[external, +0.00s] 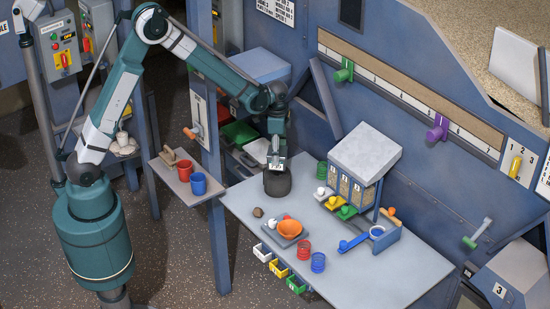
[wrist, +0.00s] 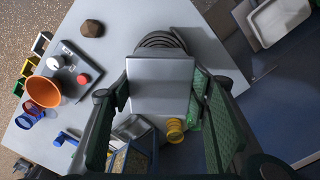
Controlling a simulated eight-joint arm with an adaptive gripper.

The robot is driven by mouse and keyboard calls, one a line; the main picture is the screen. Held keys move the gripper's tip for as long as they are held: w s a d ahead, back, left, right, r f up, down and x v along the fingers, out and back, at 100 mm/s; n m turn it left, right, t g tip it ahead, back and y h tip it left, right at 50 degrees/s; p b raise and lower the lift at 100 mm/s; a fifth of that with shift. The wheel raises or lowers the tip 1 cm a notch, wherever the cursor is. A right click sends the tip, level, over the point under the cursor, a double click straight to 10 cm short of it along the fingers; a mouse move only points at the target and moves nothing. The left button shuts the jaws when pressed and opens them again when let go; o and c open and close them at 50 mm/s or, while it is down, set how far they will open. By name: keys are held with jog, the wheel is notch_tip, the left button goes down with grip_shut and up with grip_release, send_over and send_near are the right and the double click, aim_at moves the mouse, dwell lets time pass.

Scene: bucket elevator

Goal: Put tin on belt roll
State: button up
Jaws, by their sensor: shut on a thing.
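The tin also shows in the external view (external: 276,161), just under the fingers. The belt roll (external: 277,185), a dark coiled roll, lies on the table directly below the tin. In the wrist view its coiled edge (wrist: 162,41) shows beyond the tin, which hides most of it. I cannot tell whether the tin touches the roll.
A grey-topped hopper box (external: 366,152) stands to the right. Red and blue cups (external: 198,183) sit on a side shelf at left. The table's front right is clear.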

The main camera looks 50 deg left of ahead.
jog(key=shift+f, duration=1.85)
jog(key=shift+f, duration=0.15)
jog(key=o, duration=1)
jog(key=shift+r, duration=0.2)
jog(key=shift+r, duration=6)
